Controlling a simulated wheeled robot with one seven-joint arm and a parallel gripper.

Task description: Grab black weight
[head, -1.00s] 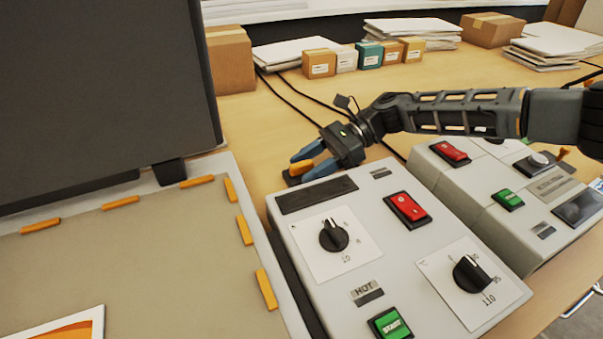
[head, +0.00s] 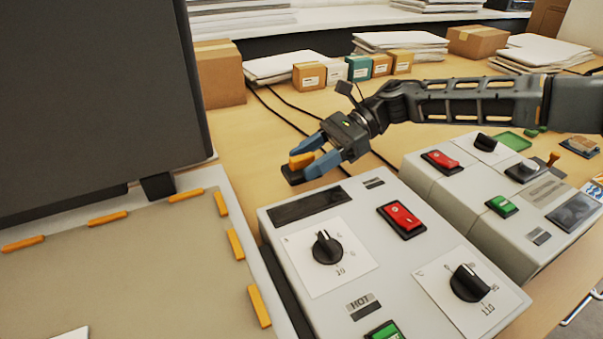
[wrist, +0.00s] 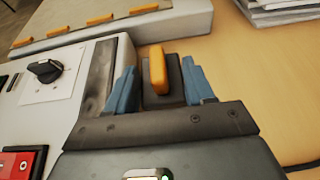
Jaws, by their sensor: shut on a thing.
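The black weight (head: 293,176) is a dark block with an orange grip (head: 301,160) on top. It is just behind the back left corner of the laminator's control panel in the head view. In the wrist view the black weight (wrist: 174,74) and its orange grip (wrist: 158,72) are between the blue fingers. My gripper (head: 313,160) is shut on the weight, and it also shows in the wrist view (wrist: 165,90). The weight seems held a little above the table; its underside is hidden.
The grey control panel (head: 375,295) with knobs and red and green switches stands in front. A second panel (head: 470,200) is to its right. A dark upright panel (head: 90,100) fills the left. Small boxes (head: 309,76) and paper stacks line the table's back. Cables cross behind my gripper.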

